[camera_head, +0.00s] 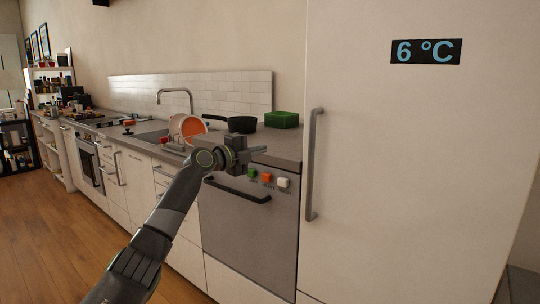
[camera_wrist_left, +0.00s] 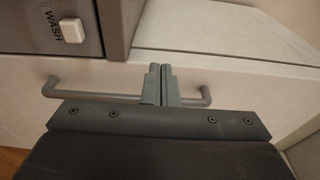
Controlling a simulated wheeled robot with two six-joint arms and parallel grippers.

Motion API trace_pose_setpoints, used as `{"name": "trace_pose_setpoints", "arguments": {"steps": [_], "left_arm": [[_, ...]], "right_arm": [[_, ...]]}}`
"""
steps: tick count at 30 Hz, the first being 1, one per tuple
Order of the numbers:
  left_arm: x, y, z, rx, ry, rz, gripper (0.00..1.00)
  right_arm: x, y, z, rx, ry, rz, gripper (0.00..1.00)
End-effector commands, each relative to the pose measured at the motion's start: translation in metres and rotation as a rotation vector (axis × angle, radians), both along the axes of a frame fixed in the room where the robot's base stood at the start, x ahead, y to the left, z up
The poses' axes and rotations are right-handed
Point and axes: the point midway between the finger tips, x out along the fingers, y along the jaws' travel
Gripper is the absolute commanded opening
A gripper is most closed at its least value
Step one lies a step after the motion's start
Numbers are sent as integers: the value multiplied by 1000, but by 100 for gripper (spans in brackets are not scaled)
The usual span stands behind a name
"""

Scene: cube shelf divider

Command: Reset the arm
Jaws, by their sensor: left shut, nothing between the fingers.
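My left arm comes in from the bottom left of the head view. Its gripper (camera_head: 258,151) is in front of the dishwasher's top edge, pointing right toward the fridge side. In the left wrist view the two fingers (camera_wrist_left: 160,84) are pressed together, with nothing between them. Behind them is a long grey bar handle (camera_wrist_left: 90,94) on a pale door; the fingers hide part of it. I cannot tell whether they touch it. My right gripper is in neither view.
The dishwasher (camera_head: 240,225) has green, orange and white buttons. A tall fridge (camera_head: 400,180) with a vertical handle (camera_head: 313,165) stands at right. The counter holds a black pan (camera_head: 240,124), green box (camera_head: 282,119) and dishes (camera_head: 186,128). Wooden floor (camera_head: 50,240) is clear at left.

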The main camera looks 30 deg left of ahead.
Motion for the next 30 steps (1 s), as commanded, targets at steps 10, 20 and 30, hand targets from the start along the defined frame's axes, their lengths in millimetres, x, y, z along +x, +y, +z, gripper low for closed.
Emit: {"name": "trace_pose_setpoints", "arguments": {"steps": [10, 20, 30], "left_arm": [[-1, 10, 0, 0, 0, -1, 0], [-1, 10, 0, 0, 0, -1, 0], [3, 2, -121, -128, 216, 49, 0]], "right_arm": [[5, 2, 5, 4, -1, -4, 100], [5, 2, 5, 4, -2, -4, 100], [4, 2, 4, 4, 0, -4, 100]]}}
